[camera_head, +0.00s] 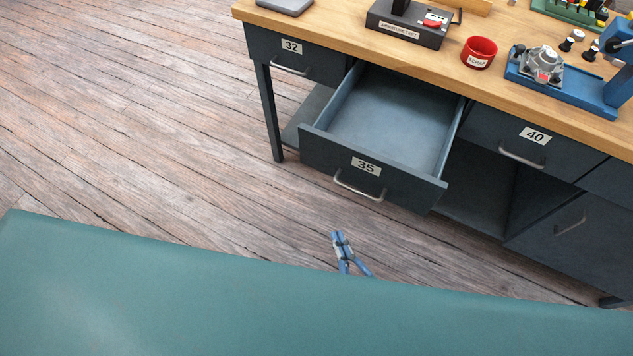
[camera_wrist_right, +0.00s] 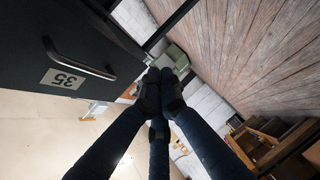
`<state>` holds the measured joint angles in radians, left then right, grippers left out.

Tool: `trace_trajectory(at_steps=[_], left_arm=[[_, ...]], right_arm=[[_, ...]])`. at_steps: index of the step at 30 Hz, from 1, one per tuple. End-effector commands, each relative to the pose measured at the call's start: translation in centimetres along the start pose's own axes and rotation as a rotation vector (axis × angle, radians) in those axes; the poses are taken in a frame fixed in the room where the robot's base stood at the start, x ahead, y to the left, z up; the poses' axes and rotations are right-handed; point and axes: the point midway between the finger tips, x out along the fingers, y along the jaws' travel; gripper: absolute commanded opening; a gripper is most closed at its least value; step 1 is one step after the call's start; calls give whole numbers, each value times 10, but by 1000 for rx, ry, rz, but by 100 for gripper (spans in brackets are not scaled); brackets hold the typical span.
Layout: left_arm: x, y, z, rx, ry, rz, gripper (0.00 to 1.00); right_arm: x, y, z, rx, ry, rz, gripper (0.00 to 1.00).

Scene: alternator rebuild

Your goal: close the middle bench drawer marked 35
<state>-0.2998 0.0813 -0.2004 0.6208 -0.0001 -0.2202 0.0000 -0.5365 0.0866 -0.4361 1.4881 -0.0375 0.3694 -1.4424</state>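The middle drawer marked 35 (camera_head: 345,172) stands pulled well out of the bench, with its empty pale blue inside (camera_head: 395,110) showing. Its bar handle (camera_head: 358,190) is on the dark front below the label. The right gripper (camera_head: 338,238) is in front of and below the drawer front, apart from the handle. In the right wrist view, the gripper's dark fingers (camera_wrist_right: 163,88) meet at their tips with nothing seen between them. The drawer front (camera_wrist_right: 40,35) and its handle (camera_wrist_right: 78,60) fill the upper left there. The left gripper is not in view.
Shut drawers marked 32 (camera_head: 320,62) and 40 (camera_head: 500,135) flank the open one. The bench top (camera_head: 350,40) holds a tester box (camera_head: 405,25), a red bin (camera_head: 479,52) and a blue fixture (camera_head: 565,85). The wooden floor (camera_head: 150,130) to the left is clear.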

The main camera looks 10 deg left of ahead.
Motion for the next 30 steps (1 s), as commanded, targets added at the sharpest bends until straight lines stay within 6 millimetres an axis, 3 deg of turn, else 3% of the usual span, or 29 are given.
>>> trace_trajectory(at_steps=[1, 3, 6, 11, 24, 30], left_arm=[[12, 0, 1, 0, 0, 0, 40], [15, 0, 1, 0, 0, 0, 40], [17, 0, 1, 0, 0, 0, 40], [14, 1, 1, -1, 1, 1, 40], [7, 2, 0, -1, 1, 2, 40], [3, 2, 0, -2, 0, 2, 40]], right_arm=[[2, 22, -12, -78, 19, 78, 0], [1, 52, -25, -166, 30, 158, 0], [-1, 75, -34, -233, 31, 220, 0], [10, 87, -37, -252, 31, 237, 0], [98, 106, -42, -250, 32, 235, 0], [116, 114, -23, -252, 32, 232, 0]])
